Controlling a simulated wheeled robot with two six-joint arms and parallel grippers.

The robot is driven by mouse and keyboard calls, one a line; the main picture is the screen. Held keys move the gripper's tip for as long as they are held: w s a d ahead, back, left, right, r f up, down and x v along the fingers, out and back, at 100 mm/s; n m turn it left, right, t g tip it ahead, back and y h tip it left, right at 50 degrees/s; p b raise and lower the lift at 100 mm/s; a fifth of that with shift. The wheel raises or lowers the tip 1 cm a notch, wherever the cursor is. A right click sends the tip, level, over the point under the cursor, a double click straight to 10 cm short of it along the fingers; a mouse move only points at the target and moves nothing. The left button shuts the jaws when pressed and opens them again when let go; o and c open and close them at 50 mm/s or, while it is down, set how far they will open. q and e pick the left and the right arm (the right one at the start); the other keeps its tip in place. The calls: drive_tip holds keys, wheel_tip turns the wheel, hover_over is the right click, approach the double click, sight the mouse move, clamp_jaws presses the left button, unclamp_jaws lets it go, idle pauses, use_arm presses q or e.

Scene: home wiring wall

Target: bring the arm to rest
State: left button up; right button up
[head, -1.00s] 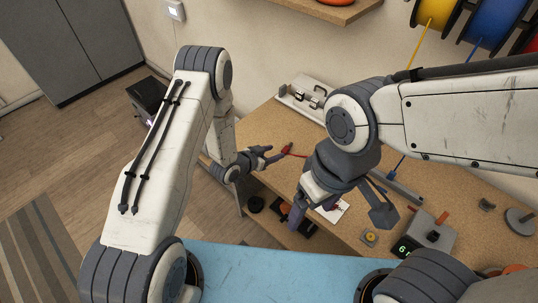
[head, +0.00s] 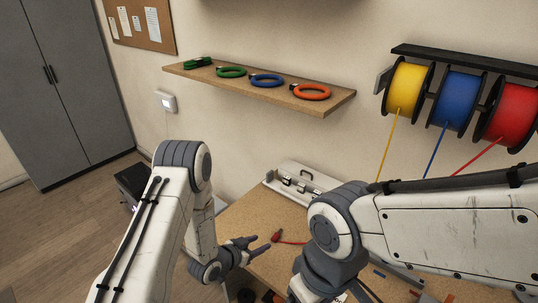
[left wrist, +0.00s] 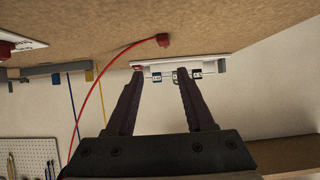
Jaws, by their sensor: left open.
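My left arm reaches in from the left in the head view. Its gripper (head: 261,243) is open and empty above the left part of the wooden bench (head: 236,213). A red plug (head: 277,236) with a red wire lies just beyond its fingertips, apart from them. In the left wrist view the two fingers (left wrist: 159,71) stand apart with nothing between them; the red plug (left wrist: 163,40) and its wire are past the tips. My right arm comes in from the right; its gripper is mostly cut off by the lower edge of the head view, so its jaws cannot be judged.
A white terminal rail (head: 294,183) sits at the back of the bench. Above it hangs a shelf (head: 220,85) with coloured cable coils. Yellow (head: 404,90), blue (head: 456,100) and red (head: 508,115) wire spools hang at right. A grey cabinet (head: 62,90) stands at left.

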use_arm(q)
drive_tip(key=shift+w+d+r, duration=0.1)
drive_tip(key=shift+d+r, duration=0.1)
drive_tip(key=shift+r, duration=0.1)
drive_tip(key=s+d+r+g+y, duration=0.2)
drive_tip(key=s+r, duration=0.2)
drive_tip(key=r, duration=0.3)
drive_tip(key=s+d+r+g+y, duration=0.2)
drive_tip(key=s+r, duration=0.1)
drive_tip(key=r, duration=0.4)
drive_tip(key=s+a+r+g+y, duration=0.1)
drive_tip(key=s+r+g, duration=0.2)
drive_tip(key=s, duration=0.9)
drive_tip(key=s+a+r+g+y, duration=0.1)
drive_tip(key=s+a+r+g, duration=0.1)
drive_tip(key=s+r, duration=0.5)
drive_tip(key=s, duration=0.5)
drive_tip(key=shift+s+r+g, duration=0.25)
drive_tip(key=shift+r+g, duration=0.15)
